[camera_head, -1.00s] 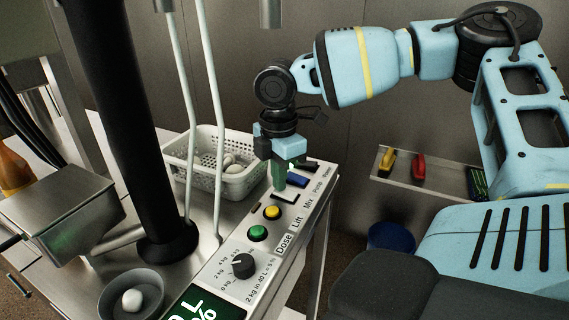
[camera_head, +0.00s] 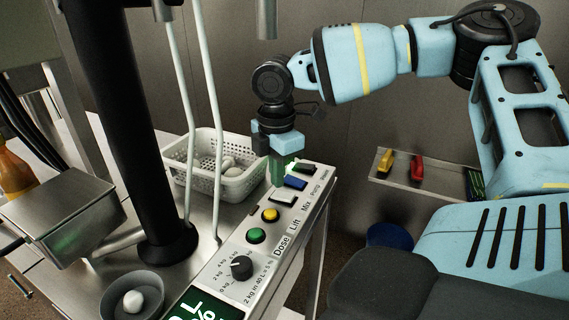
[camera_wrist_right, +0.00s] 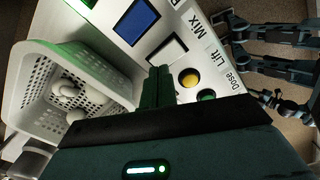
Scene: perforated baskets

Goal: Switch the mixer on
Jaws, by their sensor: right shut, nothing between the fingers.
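The control panel (camera_head: 240,259) on the steel table carries a white switch (camera_head: 283,198) beside the label Mix. In the right wrist view the white switch (camera_wrist_right: 168,50) lies just beyond my fingertips, on a slant. My right gripper (camera_head: 278,182) is shut and empty, its green fingers pointing down at the panel close to the white switch. The right wrist view also shows the closed fingers (camera_wrist_right: 158,83). I cannot tell whether they touch the switch. My left gripper does not show.
A blue switch (camera_head: 295,183) and a black one (camera_head: 306,168) sit beyond the white one. A yellow button (camera_head: 270,215), a green button (camera_head: 256,235) and a black knob (camera_head: 241,267) are nearer. A white perforated basket (camera_head: 222,185) stands left of the gripper.

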